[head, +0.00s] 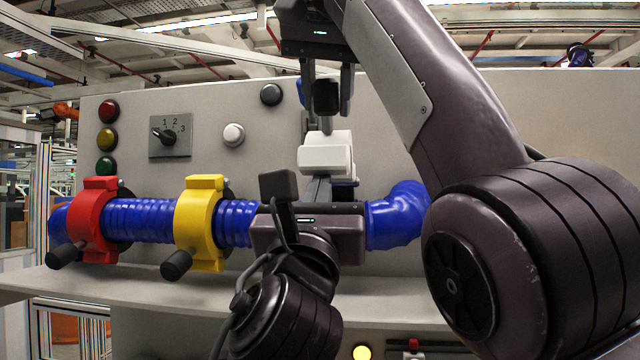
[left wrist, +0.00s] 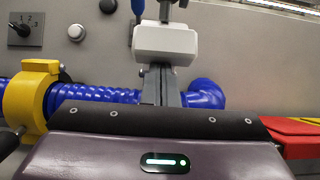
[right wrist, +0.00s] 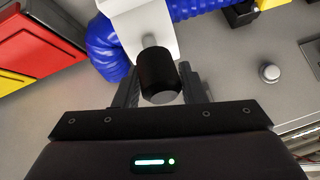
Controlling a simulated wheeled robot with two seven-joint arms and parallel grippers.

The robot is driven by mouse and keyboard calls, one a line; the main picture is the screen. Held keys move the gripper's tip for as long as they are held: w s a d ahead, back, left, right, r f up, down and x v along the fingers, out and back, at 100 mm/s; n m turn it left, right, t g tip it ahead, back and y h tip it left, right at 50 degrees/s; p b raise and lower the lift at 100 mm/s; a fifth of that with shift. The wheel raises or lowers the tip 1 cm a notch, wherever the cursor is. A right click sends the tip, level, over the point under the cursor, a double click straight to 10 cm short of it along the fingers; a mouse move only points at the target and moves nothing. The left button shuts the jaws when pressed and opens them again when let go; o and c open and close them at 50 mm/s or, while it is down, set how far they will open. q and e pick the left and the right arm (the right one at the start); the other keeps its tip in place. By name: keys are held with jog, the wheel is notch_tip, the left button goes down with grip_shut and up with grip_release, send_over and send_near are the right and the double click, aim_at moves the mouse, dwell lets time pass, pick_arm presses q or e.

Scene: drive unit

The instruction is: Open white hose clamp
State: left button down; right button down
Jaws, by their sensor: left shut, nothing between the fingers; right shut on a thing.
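The white hose clamp (head: 326,155) is on the blue hose (head: 395,215), right of the yellow clamp. Its black handle (head: 326,98) points up from a short metal stem. My right gripper (head: 328,95) comes from above and is shut on the handle; in the right wrist view the handle (right wrist: 158,77) sits between the fingers. My left gripper (head: 318,188) is shut and empty just below the white clamp's upper block. In the left wrist view its fingers (left wrist: 161,85) reach up to the block (left wrist: 166,43); I cannot tell whether they touch. The clamp's lower part is hidden.
A red clamp (head: 95,220) and a yellow clamp (head: 202,222) sit on the hose to the left, handles pointing down. A panel (head: 215,95) with buttons and a rotary switch (head: 169,135) stands behind. A shelf (head: 150,285) runs below the hose.

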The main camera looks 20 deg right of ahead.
aim_at(321, 154)
pick_arm(q)
jog(key=shift+w+r, duration=0.1)
jog(key=shift+r, duration=0.35)
jog(key=shift+r, duration=0.1)
jog(key=shift+a+r, duration=0.2)
jog(key=shift+r, duration=0.65)
pick_arm(e)
jog(key=shift+a, duration=0.35)
pick_arm(q)
jog(key=shift+w+a+r, duration=0.1)
jog(key=shift+w+r, duration=0.05)
jog(key=shift+r, duration=0.1)
pick_arm(e)
jog(key=shift+a, duration=0.1)
pick_arm(q)
jog(key=shift+d+f, duration=0.1)
jog(key=shift+d, duration=0.15)
pick_arm(e)
jog(key=c, duration=1)
grip_release()
jog(key=shift+d, duration=0.25)
jog(key=shift+c, duration=0.2)
